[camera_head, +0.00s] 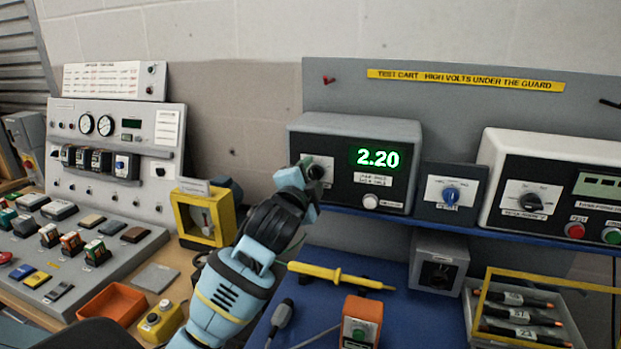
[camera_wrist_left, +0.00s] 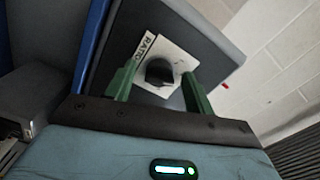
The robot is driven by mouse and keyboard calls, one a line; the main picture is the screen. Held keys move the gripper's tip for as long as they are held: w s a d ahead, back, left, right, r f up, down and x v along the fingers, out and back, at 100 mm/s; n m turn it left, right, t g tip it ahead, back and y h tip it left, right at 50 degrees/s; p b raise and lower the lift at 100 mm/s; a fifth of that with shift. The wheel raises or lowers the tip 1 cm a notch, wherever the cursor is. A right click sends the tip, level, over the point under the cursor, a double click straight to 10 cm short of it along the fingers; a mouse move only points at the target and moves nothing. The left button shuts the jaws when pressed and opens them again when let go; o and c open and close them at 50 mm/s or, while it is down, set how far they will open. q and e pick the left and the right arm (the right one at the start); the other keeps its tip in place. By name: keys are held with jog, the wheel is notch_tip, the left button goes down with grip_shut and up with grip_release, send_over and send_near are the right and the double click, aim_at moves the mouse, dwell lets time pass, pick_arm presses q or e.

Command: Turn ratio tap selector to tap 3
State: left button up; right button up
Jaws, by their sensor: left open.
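The ratio selector (camera_wrist_left: 159,70) is a black round knob on a white plate marked "RATIO", seen in the wrist view. It is on the front of a grey meter box (camera_head: 354,123) with a green 2.20 display. My left gripper (camera_head: 308,180) is in front of the knob and partly hides it in the head view. In the wrist view its two green fingers (camera_wrist_left: 160,84) are spread, one on either side of the knob, with nothing clamped. I cannot tell whether they touch it. The knob's tap position is not readable. My right gripper is not in view.
Right of the meter are a box with a blue knob (camera_head: 450,195) and a white-cased unit (camera_head: 551,187). Below lie a yellow probe (camera_head: 341,276), an orange device (camera_head: 361,322) and a tray of black probes (camera_head: 520,312). A yellow frame (camera_head: 198,218) stands left of my arm.

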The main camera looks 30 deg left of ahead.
pick_arm(q)
jog(key=shift+w, duration=0.1)
jog(key=shift+c, duration=0.2)
jog(key=c, duration=0.9)
jog(key=m, duration=0.4)
jog(key=shift+a, duration=0.1)
jog(key=shift+r+m, duration=0.1)
jog(key=shift+m, duration=1.9)
jog(key=o, duration=0.9)
